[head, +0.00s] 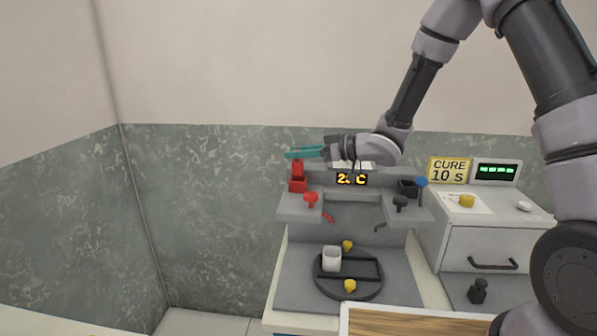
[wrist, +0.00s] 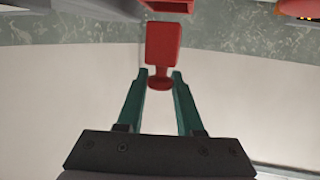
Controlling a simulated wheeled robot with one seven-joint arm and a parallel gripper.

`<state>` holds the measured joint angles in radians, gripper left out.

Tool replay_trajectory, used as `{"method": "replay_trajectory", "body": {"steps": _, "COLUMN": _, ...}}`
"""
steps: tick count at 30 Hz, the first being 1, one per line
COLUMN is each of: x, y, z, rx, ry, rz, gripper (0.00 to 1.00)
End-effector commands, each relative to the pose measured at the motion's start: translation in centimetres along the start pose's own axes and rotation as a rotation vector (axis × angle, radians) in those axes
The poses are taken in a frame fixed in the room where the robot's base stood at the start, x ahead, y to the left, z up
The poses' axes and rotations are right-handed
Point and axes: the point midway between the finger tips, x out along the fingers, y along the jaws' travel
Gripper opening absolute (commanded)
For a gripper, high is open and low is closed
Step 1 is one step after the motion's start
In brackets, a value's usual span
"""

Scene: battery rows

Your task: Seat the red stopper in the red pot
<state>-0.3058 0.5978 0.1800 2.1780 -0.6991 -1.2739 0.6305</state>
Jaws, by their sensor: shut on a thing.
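My gripper (head: 292,154) is at the left shelf, its teal fingers level. In the wrist view my gripper (wrist: 160,73) is shut on the narrow neck of the red stopper (wrist: 163,44), with its wide block pointing away from the palm. In the head view the red stopper (head: 297,168) hangs below the fingers, upright, over the red pot (head: 297,185) on the left shelf. The pot (wrist: 167,4) also shows at the wrist view's top edge, with a small gap to the block. The head view does not clearly show whether they touch.
A red knob (head: 311,199) is on the left shelf's front. A lit display (head: 351,180) sits between. Below, a round black tray (head: 348,292) holds a white cup (head: 332,259) and yellow pieces.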

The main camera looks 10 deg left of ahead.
Motion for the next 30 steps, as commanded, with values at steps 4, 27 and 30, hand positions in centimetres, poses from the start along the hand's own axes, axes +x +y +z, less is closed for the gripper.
{"method": "replay_trajectory", "body": {"steps": 4, "x": 0.2, "y": 0.0, "z": 1.1, "rx": -0.001, "ry": 0.0, "rz": 0.0, "gripper": 0.0}}
{"method": "replay_trajectory", "body": {"steps": 27, "x": 0.9, "y": 0.1, "z": 4.8, "rx": -0.002, "ry": 0.0, "rz": 0.001, "gripper": 0.65}}
{"method": "replay_trajectory", "body": {"steps": 30, "x": 0.9, "y": 0.1, "z": 4.8, "rx": -0.002, "ry": 0.0, "rz": 0.001, "gripper": 0.65}}
